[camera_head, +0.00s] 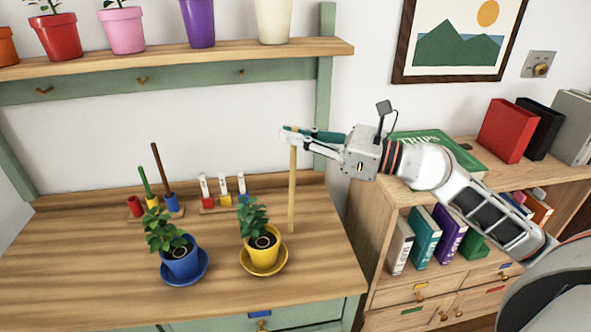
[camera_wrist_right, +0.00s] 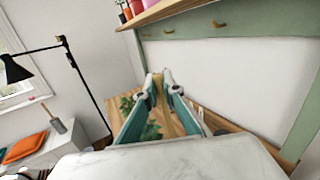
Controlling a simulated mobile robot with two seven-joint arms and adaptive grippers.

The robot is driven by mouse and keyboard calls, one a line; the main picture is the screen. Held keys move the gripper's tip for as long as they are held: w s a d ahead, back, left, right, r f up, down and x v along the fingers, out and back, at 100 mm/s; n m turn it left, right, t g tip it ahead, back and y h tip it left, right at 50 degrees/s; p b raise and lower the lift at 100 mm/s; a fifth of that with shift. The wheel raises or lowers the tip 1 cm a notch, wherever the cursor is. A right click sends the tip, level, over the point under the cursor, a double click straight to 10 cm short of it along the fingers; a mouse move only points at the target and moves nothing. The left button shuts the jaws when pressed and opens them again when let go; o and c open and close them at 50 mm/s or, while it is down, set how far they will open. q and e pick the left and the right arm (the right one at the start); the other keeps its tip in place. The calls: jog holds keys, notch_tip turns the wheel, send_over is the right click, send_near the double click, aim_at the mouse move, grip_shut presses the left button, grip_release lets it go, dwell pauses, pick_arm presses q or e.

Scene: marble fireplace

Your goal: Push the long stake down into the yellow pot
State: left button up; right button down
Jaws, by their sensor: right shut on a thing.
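The long stake (camera_head: 292,190) is a pale wooden rod. It stands nearly upright to the right of the yellow pot (camera_head: 263,258), apart from its plant in the picture. I cannot tell whether its lower end touches the bench. My right gripper (camera_head: 290,137) is shut on the stake's top end, high above the bench. The stake also shows between the fingers in the right wrist view (camera_wrist_right: 163,118). The yellow pot holds dark soil and a leafy plant (camera_head: 253,220), and stands on a yellow saucer (camera_head: 282,265). My left gripper is not in view.
A blue pot (camera_head: 180,262) with a plant stands left of the yellow pot. Behind are a rack of coloured holders (camera_head: 168,212) and white labels (camera_head: 222,190). A shelf of pots (camera_head: 180,58) hangs above. A bookcase (camera_head: 375,225) stands right.

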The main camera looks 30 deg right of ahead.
pick_arm(q)
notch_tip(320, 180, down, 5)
jog(key=b, duration=0.4)
pick_arm(e)
notch_tip(320, 180, up, 7)
jog(key=w+g+p, duration=0.1)
jog(key=p, duration=0.5)
pick_arm(q)
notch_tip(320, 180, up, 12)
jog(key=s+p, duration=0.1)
jog(key=p, duration=0.8)
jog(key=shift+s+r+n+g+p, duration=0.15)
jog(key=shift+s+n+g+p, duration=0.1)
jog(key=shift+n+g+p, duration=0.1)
pick_arm(e)
jog(key=a+r+n+g+y, duration=0.1)
jog(key=a+r, duration=0.1)
jog(key=a, duration=0.6)
jog(key=shift+a, duration=0.2)
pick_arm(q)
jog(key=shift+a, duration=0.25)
pick_arm(e)
jog(key=shift+s, duration=0.1)
